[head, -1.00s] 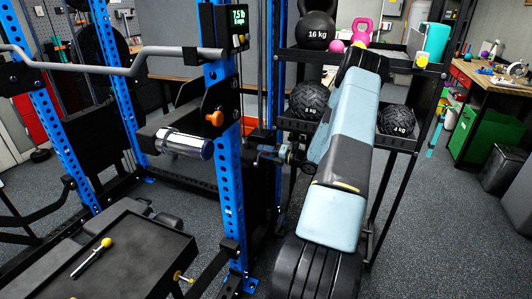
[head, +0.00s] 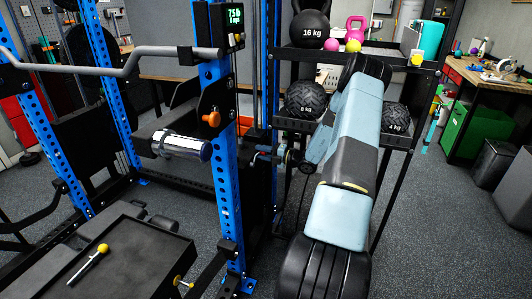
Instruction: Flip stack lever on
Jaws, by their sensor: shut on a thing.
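My gripper (head: 262,156) is small in the head view, just right of the blue rack upright (head: 222,160), beside the dark weight-stack housing (head: 257,190). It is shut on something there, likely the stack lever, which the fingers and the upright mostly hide. I cannot tell the lever's angle. A lit display (head: 235,14) on top of the upright shows green digits, apparently 75.
An orange knob (head: 212,118) and a chrome-ended bar sleeve (head: 180,146) sit left of my gripper. A yellow-tipped rod (head: 88,264) lies on a black platform. A shelf with a 16 kg kettlebell (head: 310,28) and black balls (head: 305,98) stands behind my arm.

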